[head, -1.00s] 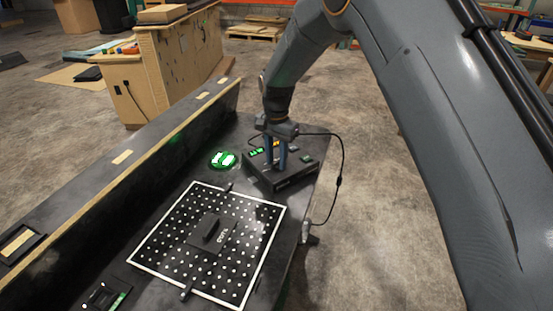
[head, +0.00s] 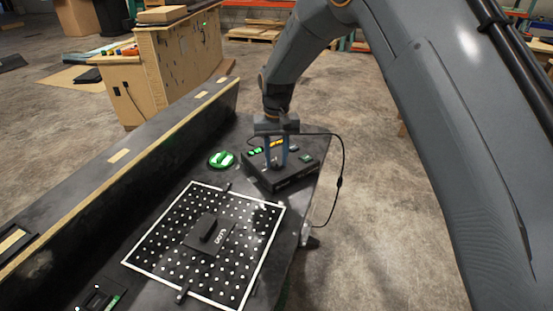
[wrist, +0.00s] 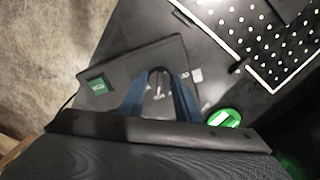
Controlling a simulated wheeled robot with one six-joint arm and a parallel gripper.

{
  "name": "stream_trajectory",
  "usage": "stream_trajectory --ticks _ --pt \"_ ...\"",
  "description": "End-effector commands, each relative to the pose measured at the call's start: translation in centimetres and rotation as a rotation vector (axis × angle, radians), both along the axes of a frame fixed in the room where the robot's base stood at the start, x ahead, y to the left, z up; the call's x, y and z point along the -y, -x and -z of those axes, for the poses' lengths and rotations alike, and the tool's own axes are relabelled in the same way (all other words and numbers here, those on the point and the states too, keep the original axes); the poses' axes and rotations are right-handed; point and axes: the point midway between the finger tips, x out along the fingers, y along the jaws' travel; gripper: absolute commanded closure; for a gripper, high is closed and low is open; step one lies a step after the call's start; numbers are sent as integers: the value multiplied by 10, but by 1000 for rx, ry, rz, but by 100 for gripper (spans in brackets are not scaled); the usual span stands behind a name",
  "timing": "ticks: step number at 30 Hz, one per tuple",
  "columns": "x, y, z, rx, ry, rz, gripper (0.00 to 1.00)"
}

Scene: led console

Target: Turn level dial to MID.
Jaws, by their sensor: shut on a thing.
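The level dial (wrist: 158,84) is a small dark knob on a black console box (head: 292,179) at the far right of the table. My gripper (head: 276,160) points down over the box. In the wrist view my gripper (wrist: 158,90) has its two blue fingers on either side of the dial, shut on it. Small pale labels (wrist: 196,75) sit around the dial, too small to read. A green-lit display (wrist: 98,86) is on the box. In the head view the fingers mostly hide the dial.
A round green-lit button (head: 222,160) sits left of the box. A white-framed perforated plate (head: 170,235) with a black block lies in front. A cable (head: 341,180) hangs at the right of the box. A long low wall (head: 120,165) runs along the table's left side.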

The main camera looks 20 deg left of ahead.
Motion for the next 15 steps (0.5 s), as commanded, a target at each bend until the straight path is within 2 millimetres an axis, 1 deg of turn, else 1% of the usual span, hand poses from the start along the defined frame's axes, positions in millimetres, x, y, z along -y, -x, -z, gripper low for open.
stream_trajectory --ticks 6,15 --pt "0 0 -1 1 0 -49 92" --pt "0 0 -1 1 0 -60 92"
